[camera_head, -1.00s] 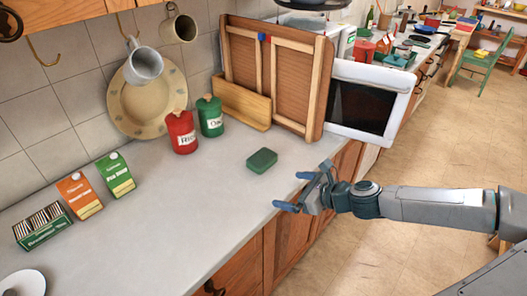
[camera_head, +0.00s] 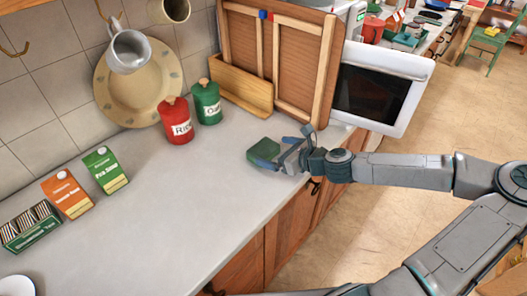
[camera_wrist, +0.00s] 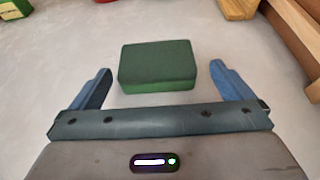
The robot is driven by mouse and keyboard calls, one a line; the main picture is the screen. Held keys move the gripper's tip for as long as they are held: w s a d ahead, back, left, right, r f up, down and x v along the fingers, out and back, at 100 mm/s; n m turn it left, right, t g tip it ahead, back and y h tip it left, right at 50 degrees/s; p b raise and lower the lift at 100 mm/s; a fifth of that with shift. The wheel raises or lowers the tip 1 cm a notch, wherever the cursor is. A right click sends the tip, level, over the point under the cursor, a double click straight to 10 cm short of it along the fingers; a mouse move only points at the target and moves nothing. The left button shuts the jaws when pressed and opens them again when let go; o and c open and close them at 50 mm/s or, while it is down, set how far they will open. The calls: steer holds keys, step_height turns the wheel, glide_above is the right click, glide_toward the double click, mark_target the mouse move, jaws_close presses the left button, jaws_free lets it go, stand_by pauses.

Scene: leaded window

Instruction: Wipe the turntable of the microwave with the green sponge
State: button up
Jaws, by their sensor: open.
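The green sponge (camera_head: 262,151) lies flat on the grey counter. In the wrist view the sponge (camera_wrist: 158,65) sits between and slightly beyond the two blue fingertips, with a gap on each side. My gripper (camera_head: 283,150) is open and low at the sponge's right side; it holds nothing. The white appliance with a dark window (camera_head: 372,95), apparently the microwave, stands right of the wooden frame. Its turntable is not visible.
A wooden frame with a ledge (camera_head: 240,88) leans at the back. A red canister (camera_head: 175,120) and green canister (camera_head: 206,101) stand left of it. Cartons (camera_head: 105,170) and a tea box (camera_head: 31,226) are at the left. The front counter (camera_head: 170,220) is clear.

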mark_target(263, 148)
steer(key=shift+a+r+p+x, duration=0.15)
steer(key=shift+p+x, duration=0.1)
steer(key=shift+x, duration=0.9)
steer(key=shift+a+r+p+x, duration=0.1)
steer(key=shift+p+x, duration=0.15)
steer(key=shift+x, duration=0.95)
steer(key=shift+w+a+f, duration=0.3)
steer(key=shift+a+f, duration=0.05)
steer(key=c, duration=0.8)
